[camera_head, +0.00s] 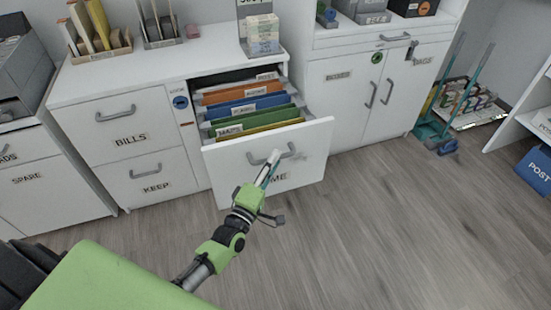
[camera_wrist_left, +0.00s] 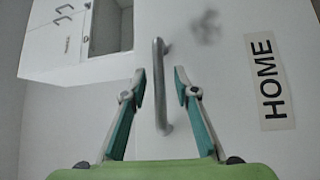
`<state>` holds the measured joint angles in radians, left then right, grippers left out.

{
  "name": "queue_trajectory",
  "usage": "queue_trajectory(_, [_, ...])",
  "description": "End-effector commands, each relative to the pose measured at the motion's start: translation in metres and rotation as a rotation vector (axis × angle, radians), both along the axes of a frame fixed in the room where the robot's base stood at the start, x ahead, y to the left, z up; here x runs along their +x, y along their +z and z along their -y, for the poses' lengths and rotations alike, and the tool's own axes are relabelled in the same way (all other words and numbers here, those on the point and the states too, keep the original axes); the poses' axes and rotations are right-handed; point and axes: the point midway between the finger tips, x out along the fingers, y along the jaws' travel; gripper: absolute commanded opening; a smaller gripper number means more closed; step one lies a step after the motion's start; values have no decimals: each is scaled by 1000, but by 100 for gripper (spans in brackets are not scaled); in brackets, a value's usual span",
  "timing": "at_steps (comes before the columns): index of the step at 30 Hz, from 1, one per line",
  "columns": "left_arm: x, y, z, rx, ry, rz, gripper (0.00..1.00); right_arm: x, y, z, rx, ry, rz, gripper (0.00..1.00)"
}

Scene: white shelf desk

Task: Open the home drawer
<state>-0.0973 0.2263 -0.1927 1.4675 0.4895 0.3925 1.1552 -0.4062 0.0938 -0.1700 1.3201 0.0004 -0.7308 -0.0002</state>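The home drawer (camera_head: 310,140) is pulled out from the white cabinet. Its front label is partly covered by my gripper in the head view and reads HOME (camera_wrist_left: 268,82) in the left wrist view. Its bar handle (camera_head: 289,152) is grey metal. My left gripper (camera_head: 272,160) is at the handle, in front of the drawer front. In the left wrist view its two fingers (camera_wrist_left: 160,74) are apart, with the handle (camera_wrist_left: 160,110) between them and gaps on both sides. My right gripper is not in view.
Colored hanging folders (camera_head: 243,109) fill the open drawer. The shut bills drawer (camera_head: 125,128) and keep drawer (camera_head: 150,180) are to the left. A cabinet with two doors (camera_head: 365,95) stands to the right. The wooden floor (camera_head: 400,220) in front is clear.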

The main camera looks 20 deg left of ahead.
Motion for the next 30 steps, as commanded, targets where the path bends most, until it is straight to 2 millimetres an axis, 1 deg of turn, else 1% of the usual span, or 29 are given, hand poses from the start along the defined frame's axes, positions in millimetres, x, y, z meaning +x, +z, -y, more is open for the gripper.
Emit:
queue_trajectory(1, [-11,-3,-1,0,0,-4,28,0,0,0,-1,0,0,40])
queue_trajectory(9, [-68,-11,-4,1,-1,-4,28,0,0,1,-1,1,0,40])
queue_trajectory(12, [-84,-13,-5,0,0,-4,28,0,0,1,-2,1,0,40])
queue_trajectory(15, [-95,-14,-6,0,-1,-3,28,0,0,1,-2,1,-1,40])
queue_trajectory(20, [-102,-14,-6,0,0,-1,28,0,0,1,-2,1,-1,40])
queue_trajectory(30, [-102,-15,-6,0,-1,-1,28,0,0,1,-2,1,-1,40])
